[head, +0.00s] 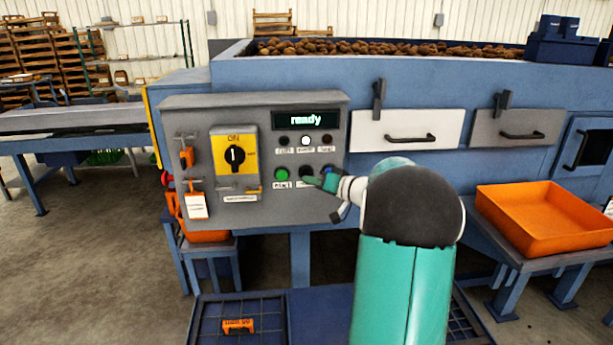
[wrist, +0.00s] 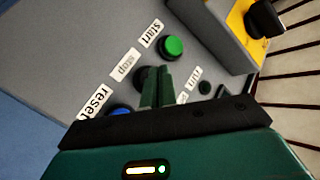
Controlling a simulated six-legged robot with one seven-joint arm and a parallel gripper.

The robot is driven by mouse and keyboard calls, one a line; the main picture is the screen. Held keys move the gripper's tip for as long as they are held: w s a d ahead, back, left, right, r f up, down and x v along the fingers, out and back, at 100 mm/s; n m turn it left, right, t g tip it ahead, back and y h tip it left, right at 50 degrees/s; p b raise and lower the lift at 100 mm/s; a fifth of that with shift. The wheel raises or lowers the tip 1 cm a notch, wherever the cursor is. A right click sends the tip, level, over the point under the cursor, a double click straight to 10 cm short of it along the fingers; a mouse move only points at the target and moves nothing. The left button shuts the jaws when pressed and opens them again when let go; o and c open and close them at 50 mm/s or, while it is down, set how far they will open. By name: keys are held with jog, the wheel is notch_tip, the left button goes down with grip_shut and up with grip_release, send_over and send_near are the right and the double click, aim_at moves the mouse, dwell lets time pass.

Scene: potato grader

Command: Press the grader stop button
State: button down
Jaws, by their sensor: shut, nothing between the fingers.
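The grey control panel (head: 262,210) faces me, with a display (head: 307,120) reading "ready". Its lower button row has a green start button (head: 281,173), a dark stop button (head: 307,170) and a blue reset button. In the wrist view the green button (wrist: 172,46) sits beside the "start" label, and the dark stop button (wrist: 140,76) beside the "stop" label (wrist: 125,65). The blue button (wrist: 120,109) is partly hidden. My gripper (head: 314,181) is shut and empty. Its fingertips (wrist: 156,72) overlap the stop button's edge; I cannot tell whether they touch it.
A yellow-backed rotary switch (head: 234,156) set towards "ON" is left of the buttons. Orange tags (head: 196,205) hang at the panel's left. Three indicator lamps are above the buttons, the middle one (head: 305,140) white. An orange tray (head: 540,215) stands at the right.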

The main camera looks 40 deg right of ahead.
jog(key=shift+s, duration=0.1)
jog(key=shift+s+a, duration=0.7)
jog(key=shift+s, duration=0.3)
jog(key=shift+s+a, duration=0.7)
jog(key=shift+s, duration=0.3)
jog(key=s+a+n+g+y, duration=0.2)
jog(key=a+g, duration=0.2)
jog(key=a, duration=0.9)
jog(key=s+a+n+g+y, duration=0.1)
jog(key=s+a+n+g, duration=0.2)
jog(key=a, duration=1)
jog(key=s+a+f+g+h, duration=0.1)
jog(key=s+a+h, duration=0.2)
jog(key=s+a, duration=0.2)
jog(key=s+a+f+g+h, duration=0.1)
jog(key=s+a, duration=0.4)
jog(key=s, duration=0.7)
jog(key=shift+s+a+g+h, duration=0.2)
jog(key=shift+g+h, duration=0.5)
jog(key=shift+h, duration=0.4)
